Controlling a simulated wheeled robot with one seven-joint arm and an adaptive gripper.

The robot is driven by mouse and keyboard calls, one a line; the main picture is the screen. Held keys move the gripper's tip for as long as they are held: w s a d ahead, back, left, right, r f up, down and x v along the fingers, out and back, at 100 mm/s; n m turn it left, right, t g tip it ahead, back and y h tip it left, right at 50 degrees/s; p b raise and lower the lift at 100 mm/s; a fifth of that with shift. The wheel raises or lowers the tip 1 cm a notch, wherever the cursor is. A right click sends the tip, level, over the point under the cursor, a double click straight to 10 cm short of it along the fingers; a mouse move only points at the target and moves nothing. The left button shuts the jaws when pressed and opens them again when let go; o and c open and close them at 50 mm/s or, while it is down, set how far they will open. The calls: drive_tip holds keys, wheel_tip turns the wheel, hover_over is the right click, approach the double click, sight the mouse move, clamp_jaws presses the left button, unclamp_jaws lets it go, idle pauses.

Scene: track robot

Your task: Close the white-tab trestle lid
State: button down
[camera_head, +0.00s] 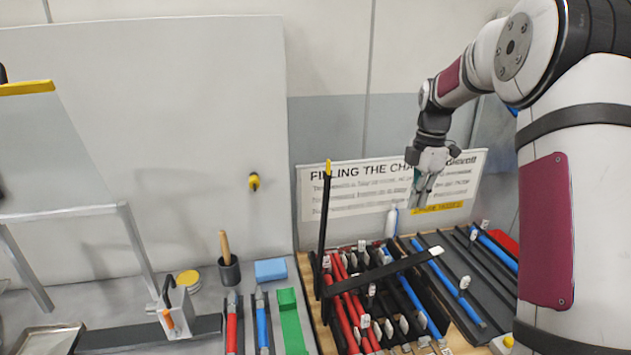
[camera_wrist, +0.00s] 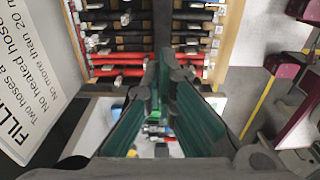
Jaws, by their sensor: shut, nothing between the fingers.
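A hose rack (camera_head: 311,295) stands on the bench, with red, black and blue hoses lying in it. The long dark lid with the white tab (camera_head: 385,270) lies across the hoses, its tab at the right end; I cannot tell whether it rests fully down. A second dark lid (camera_head: 322,230) stands upright at the rack's left side with a yellow tip. My gripper (camera_head: 420,203) is shut and empty, in the air above the back of the rack, in front of the sign. In the wrist view, my gripper's fingertips (camera_wrist: 168,62) are together over red hoses (camera_wrist: 121,71).
A printed sign (camera_head: 350,213) stands behind the rack. To the left are a blue block (camera_head: 271,270), a green block (camera_head: 290,320), a dark cup (camera_head: 229,272) with a wooden handle and a metal frame. A dark ribbed tray with blue hoses (camera_head: 459,298) lies to the right.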

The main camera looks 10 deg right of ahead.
drive_tip(key=d+f+y+b, duration=0.1)
drive_tip(key=d+f, duration=0.1)
drive_tip(key=f, duration=0.1)
drive_tip(key=d+f+y+b, duration=0.1)
drive_tip(key=d+f+y, duration=0.1)
drive_tip(key=d+f, duration=0.1)
drive_tip(key=d+f+y+b, duration=0.1)
drive_tip(key=d+f, duration=0.2)
drive_tip(key=f, duration=0.1)
drive_tip(key=shift+w+d+f+b, duration=0.1)
drive_tip(key=shift+w+f+b, duration=0.1)
drive_tip(key=shift+f+b, duration=0.2)
drive_tip(key=shift+s+d+f+y+b, duration=0.1)
drive_tip(key=shift+d+f+y+b, duration=0.65)
drive_tip(key=shift+f, duration=1.15)
drive_tip(key=shift+s+d+f+y+b, duration=0.1)
drive_tip(key=shift+d+f+y+b, duration=0.25)
drive_tip(key=shift+f+y+b, duration=0.9)
drive_tip(key=shift+d+f+y+b, duration=0.5)
drive_tip(key=shift+f+b, duration=0.65)
drive_tip(key=shift+f, duration=1.4)
drive_tip(key=shift+f, duration=0.15)
